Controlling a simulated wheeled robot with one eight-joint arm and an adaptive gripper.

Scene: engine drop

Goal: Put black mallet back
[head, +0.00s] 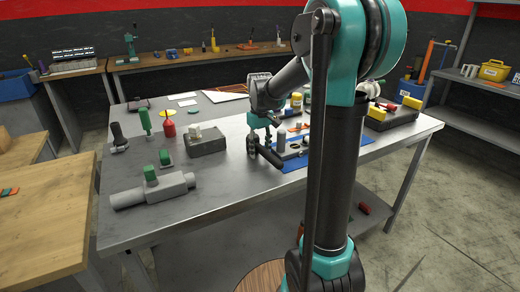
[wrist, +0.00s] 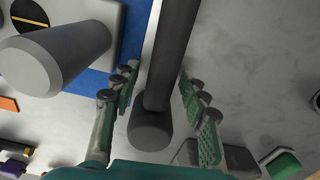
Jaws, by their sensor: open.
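My gripper (head: 258,142) is low over the middle of the steel workbench. In the wrist view its green-padded fingers (wrist: 160,82) are open, one on each side of a long dark rod with a thicker blunt end, which I take to be the black mallet (wrist: 172,50). A gap shows between the rod and the pads. In the head view the black mallet (head: 270,156) shows as a small dark bar beneath the gripper. Its far part runs out of the wrist view at the top, and my arm hides some of the bench there.
A blue mat (head: 292,165) with a grey plate and an upright grey cylinder (wrist: 62,58) lies close beside the gripper. The bench front is clear.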

